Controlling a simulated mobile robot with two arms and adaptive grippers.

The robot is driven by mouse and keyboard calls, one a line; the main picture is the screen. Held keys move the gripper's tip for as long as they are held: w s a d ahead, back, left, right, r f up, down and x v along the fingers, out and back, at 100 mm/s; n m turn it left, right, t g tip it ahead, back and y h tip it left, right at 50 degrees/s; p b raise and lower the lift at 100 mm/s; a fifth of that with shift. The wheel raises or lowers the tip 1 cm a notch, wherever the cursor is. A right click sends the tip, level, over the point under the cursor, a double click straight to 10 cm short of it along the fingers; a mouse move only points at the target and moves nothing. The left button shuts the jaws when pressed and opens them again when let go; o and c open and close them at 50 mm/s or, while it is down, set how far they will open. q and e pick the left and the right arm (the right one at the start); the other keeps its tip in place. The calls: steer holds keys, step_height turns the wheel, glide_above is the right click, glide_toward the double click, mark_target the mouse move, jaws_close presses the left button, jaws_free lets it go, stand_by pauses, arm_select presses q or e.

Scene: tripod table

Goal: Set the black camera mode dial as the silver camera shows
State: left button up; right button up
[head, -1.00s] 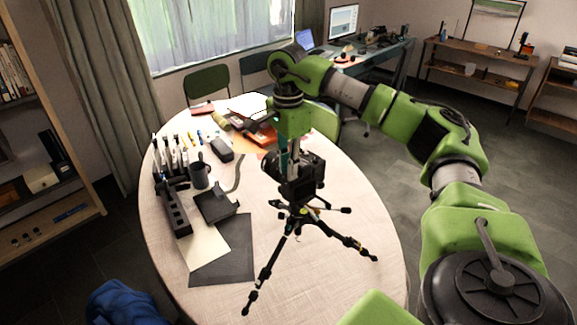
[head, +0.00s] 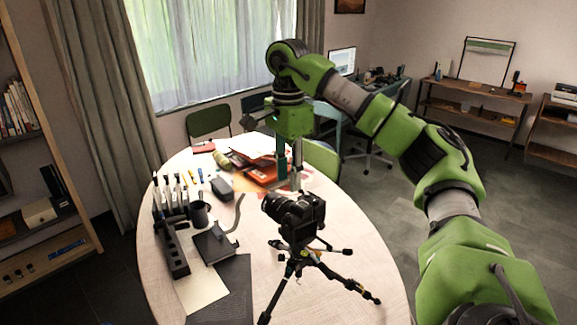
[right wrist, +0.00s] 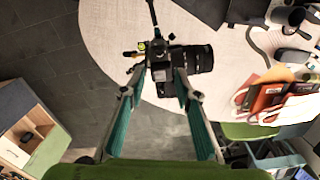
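The black camera (head: 296,213) stands on a tripod (head: 300,258) on the round table, its lens pointing left in the head view. In the right wrist view the black camera (right wrist: 190,59) lies ahead of the fingertips. Its mode dial is too small to make out. My right gripper (head: 291,181) points down just above and behind the camera in the head view. In the right wrist view its teal fingers (right wrist: 158,88) are spread apart, with nothing held between them. I cannot make out a silver camera. My left gripper is not in view.
The round table (head: 350,240) holds a dark mug (head: 199,214), a black pen rack (head: 173,246), a small dark case (head: 221,187) and red-orange books (head: 258,173). The tripod legs spread over the near side. The table's right side is fairly clear.

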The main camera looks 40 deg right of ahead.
steer(key=shift+r, duration=1.15)
